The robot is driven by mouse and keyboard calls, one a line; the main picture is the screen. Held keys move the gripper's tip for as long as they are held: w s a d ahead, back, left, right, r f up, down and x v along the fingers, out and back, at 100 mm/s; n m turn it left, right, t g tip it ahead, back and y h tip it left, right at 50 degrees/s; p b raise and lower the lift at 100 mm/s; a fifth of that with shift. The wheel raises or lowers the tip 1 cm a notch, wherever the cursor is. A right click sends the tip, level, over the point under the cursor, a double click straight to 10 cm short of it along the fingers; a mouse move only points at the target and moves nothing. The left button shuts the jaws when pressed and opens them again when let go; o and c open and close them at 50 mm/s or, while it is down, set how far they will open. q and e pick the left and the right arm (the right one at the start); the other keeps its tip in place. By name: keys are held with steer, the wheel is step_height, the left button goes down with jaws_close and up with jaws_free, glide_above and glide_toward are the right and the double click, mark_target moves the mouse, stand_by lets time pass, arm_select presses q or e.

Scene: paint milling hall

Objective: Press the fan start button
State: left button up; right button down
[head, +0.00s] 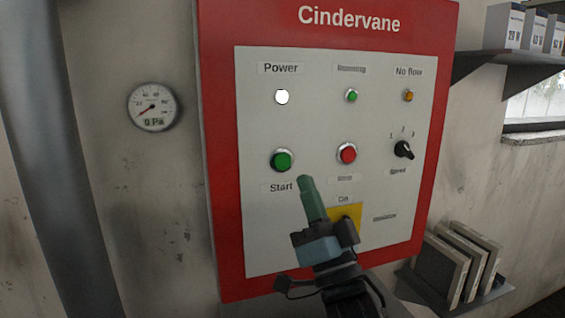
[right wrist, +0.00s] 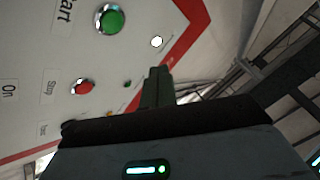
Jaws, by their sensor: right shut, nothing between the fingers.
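The green start button (head: 281,160) sits on the white face of the red-framed Cindervane panel (head: 222,200), above the label "Start". It also shows at the top of the right wrist view (right wrist: 109,19). My right gripper (head: 304,180) is shut and empty, its fingertips below and to the right of the start button in the head view. In the right wrist view its fingers (right wrist: 158,72) point up the picture, right of the button. I cannot tell how far the tips are from the panel. My left gripper is not in view.
A red button (head: 347,153) is right of the start button, with a black speed knob (head: 403,149) beyond it. The power lamp (head: 282,97) is white. A yellow plate (head: 346,214) is partly behind my gripper. A gauge (head: 152,107) reads 0 Pa. Shelves stand at right.

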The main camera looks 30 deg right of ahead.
mark_target(282, 155)
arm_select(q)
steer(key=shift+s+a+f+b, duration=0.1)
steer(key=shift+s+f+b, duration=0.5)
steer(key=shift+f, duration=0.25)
arm_select(e)
steer(key=shift+w+d, duration=0.35)
steer(key=shift+w, duration=1.05)
steer(key=shift+w+d, duration=0.3)
steer(key=shift+w, duration=1.1)
steer(key=shift+w+d, duration=0.35)
steer(key=shift+w, duration=1.05)
steer(key=shift+w, duration=0.1)
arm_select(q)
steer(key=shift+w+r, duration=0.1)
arm_select(e)
steer(key=shift+w, duration=0.35)
steer(key=shift+w+d, duration=0.2)
steer(key=shift+w, duration=0.2)
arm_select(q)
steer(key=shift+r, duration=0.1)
arm_select(e)
steer(key=shift+s, duration=0.15)
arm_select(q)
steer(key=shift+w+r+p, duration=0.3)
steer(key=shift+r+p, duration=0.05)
arm_select(e)
steer(key=shift+s+a, duration=0.25)
steer(key=shift+s, duration=0.45)
